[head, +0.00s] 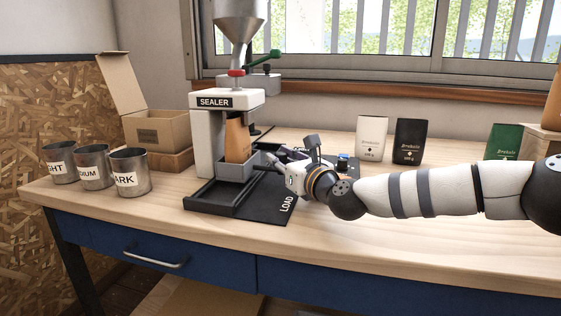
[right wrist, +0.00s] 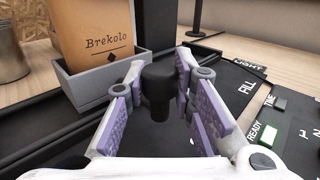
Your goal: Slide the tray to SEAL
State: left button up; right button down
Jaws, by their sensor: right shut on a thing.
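The small grey tray (head: 238,170) holds an upright brown bag (head: 237,136) and sits under the white frame of the sealer (head: 213,102), on the black base. My right gripper (head: 274,160) is at the tray's right side. In the right wrist view the tray (right wrist: 92,92) and its bag marked Brekolo (right wrist: 105,35) stand at the upper left. There my right gripper (right wrist: 160,95) is shut on a dark round knob (right wrist: 160,82) beside the tray. How the knob joins the tray is hidden. My left gripper is not in view.
The black base (head: 262,203) has the word LOAD at its right. A funnel (head: 240,22) with a green lever stands above. Three metal cups (head: 130,172) and an open carton (head: 157,130) are to the left. White (head: 371,138) and black (head: 410,141) bags stand behind my arm.

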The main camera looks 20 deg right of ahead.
jog(key=c, duration=1.3)
grip_release()
jog(key=shift+c, duration=0.2)
jog(key=s, duration=0.4)
jog(key=s+d, duration=0.1)
jog(key=s, duration=0.3)
jog(key=s+d, duration=0.1)
jog(key=s, duration=0.3)
jog(key=shift+d, duration=0.15)
